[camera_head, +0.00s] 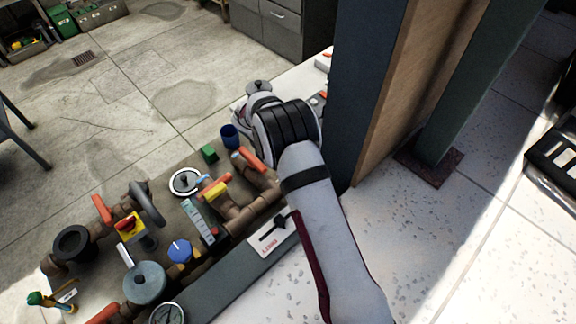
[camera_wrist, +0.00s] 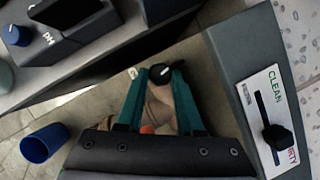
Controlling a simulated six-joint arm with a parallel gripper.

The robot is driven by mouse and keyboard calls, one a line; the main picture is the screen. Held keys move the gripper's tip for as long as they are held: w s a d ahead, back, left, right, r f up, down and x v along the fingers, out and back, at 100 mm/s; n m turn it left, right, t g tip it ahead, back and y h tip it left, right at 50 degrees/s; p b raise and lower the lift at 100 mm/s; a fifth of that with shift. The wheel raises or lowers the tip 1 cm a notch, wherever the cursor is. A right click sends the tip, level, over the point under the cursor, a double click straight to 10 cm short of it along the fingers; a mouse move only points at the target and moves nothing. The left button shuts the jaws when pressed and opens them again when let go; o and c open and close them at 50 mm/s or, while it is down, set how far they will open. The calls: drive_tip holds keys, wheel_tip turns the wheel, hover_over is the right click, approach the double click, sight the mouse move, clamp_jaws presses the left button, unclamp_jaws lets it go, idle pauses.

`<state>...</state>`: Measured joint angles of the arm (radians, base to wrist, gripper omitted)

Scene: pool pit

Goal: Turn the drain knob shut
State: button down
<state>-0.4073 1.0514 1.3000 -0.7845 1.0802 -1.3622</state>
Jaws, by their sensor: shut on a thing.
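A small dark knob (camera_wrist: 160,73) with a white mark on top sits between the fingertips of my gripper (camera_wrist: 159,78) in the wrist view. The teal fingers are shut on its sides. I take it for the drain knob, but no drain label is readable. A small pale tag (camera_wrist: 132,72) lies just left of the fingertips. In the head view my wrist and arm cover the gripper and this knob.
Brown pipes with red handles (camera_head: 216,184), a blue dial (camera_head: 180,251) and a grey capped fitting (camera_head: 145,283) crowd the left. A blue cup (camera_wrist: 44,143) stands near my gripper. A CLEAN/DIRTY slider plate (camera_wrist: 273,100) is on the right. A dark post (camera_head: 366,80) stands right of my wrist.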

drive_tip(key=m+g, duration=0.1)
drive_tip(key=m, duration=0.3)
drive_tip(key=m+g, duration=0.1)
drive_tip(key=m, duration=0.2)
drive_tip(key=shift+w+g, duration=0.3)
drive_tip(key=shift+w, duration=0.05)
drive_tip(key=m+g+y, duration=0.1)
drive_tip(key=m, duration=0.2)
drive_tip(key=shift+w+d+m, duration=0.1)
drive_tip(key=shift+m, duration=0.2)
drive_tip(key=shift+d+m+g+y, duration=0.1)
drive_tip(key=shift+m+g+y, duration=0.45)
drive_tip(key=shift+m, duration=1.15)
drive_tip(key=c, duration=0.6)
unclamp_jaws()
drive_tip(key=shift+o, duration=0.2)
drive_tip(key=shift+w, duration=0.1)
